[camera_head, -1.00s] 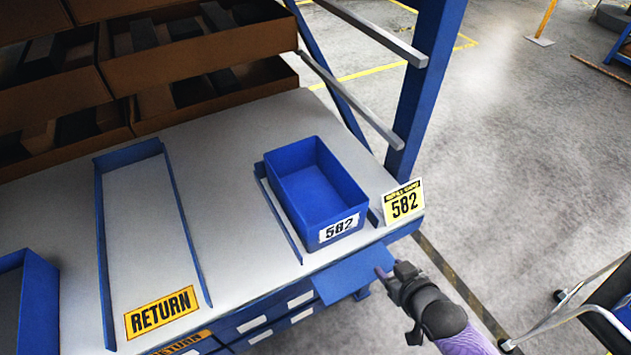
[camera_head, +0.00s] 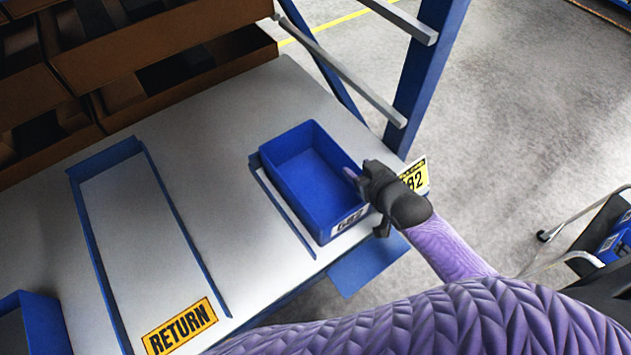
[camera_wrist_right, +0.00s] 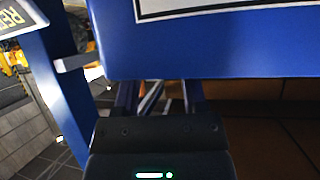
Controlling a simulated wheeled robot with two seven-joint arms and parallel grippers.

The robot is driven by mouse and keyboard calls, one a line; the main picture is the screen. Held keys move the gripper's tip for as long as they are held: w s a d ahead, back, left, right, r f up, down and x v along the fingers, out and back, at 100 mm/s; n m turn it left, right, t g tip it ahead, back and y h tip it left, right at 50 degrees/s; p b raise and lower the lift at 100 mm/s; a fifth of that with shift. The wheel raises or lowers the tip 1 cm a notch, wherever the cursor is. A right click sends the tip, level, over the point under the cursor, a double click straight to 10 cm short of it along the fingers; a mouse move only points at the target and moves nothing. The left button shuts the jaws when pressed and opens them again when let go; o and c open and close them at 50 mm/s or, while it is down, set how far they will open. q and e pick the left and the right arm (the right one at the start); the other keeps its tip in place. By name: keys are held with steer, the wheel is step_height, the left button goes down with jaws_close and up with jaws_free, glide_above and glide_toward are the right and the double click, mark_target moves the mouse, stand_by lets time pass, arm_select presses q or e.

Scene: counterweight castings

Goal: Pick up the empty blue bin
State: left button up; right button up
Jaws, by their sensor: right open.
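The empty blue bin (camera_head: 305,172) sits upright in its lane on the grey shelf top, with a white 582 label on its front wall. My right gripper (camera_head: 358,180) is at the bin's right front side, overlapping the rim in the head view. It is open; I cannot tell whether it touches the bin. In the right wrist view, the blue wall of the bin (camera_wrist_right: 210,50) with part of its label fills the top, just beyond the two apart fingers (camera_wrist_right: 160,95). My left gripper is not in view.
A yellow 582 card (camera_head: 417,178) stands right of the bin, partly behind my gripper. The RETURN lane (camera_head: 183,225) to the left is bare. Another blue bin (camera_head: 30,325) is at lower left. A blue upright post (camera_head: 428,75) and grey rails stand behind.

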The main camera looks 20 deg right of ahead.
mark_target(352, 161)
steer(key=x, duration=0.2)
steer(key=b+x, duration=0.1)
steer(key=x, duration=0.1)
steer(key=shift+w+d+r, duration=0.15)
steer(key=shift+w+r, duration=0.05)
steer(key=shift+w, duration=0.15)
steer(key=shift+s, duration=0.1)
jaws_close()
stand_by(0.8)
